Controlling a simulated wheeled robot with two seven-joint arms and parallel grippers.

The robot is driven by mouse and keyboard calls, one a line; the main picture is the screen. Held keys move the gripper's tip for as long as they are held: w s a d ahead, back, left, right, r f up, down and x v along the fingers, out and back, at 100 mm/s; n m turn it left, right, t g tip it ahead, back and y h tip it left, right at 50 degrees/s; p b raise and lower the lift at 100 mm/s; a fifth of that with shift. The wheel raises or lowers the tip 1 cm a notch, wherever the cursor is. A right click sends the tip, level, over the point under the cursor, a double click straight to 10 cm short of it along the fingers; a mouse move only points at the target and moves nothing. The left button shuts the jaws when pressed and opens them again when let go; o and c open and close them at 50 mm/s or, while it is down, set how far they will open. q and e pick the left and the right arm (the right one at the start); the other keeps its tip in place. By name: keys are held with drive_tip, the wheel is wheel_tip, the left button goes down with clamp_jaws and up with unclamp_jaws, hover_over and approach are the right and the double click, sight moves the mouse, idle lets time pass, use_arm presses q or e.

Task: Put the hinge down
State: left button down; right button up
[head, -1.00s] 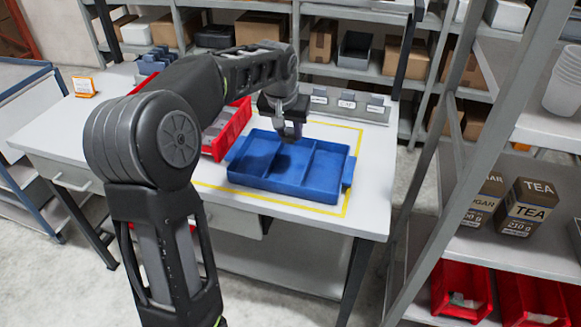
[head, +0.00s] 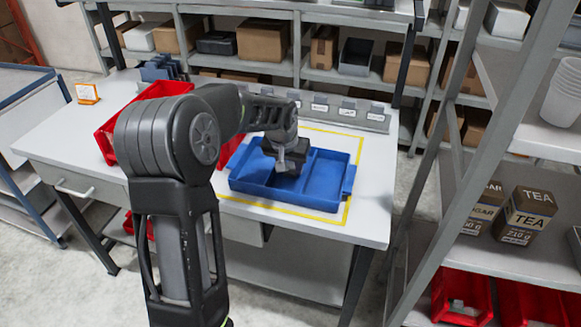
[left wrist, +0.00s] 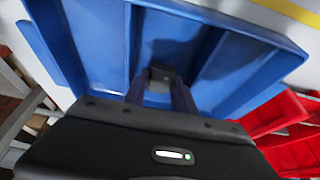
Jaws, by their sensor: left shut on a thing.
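My left gripper (head: 287,166) reaches down over the middle compartment of a blue divided tray (head: 330,190). In the left wrist view its two dark fingers (left wrist: 161,92) are shut on a small grey piece, the hinge (left wrist: 160,76), between two dividers of the tray (left wrist: 85,45). The hand and fingers hide much of the hinge, and I cannot tell whether it touches the tray floor. My right gripper is not in view.
Yellow tape (head: 349,205) marks the table around the tray. Red bins (head: 112,140) stand to the left, partly behind my arm. A row of small grey labelled holders (head: 347,112) runs behind the tray. A metal shelf (head: 470,240) stands close on the right.

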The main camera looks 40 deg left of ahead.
use_arm(q)
drive_tip(key=shift+f, duration=0.5)
drive_tip(key=shift+f, duration=0.15)
drive_tip(key=c, duration=1)
unclamp_jaws()
drive_tip(key=shift+r, duration=0.35)
drive_tip(key=b+v, duration=0.1)
drive_tip(key=v, duration=1)
drive_tip(key=shift+s+d+r, duration=0.1)
drive_tip(key=shift+s+r, duration=0.15)
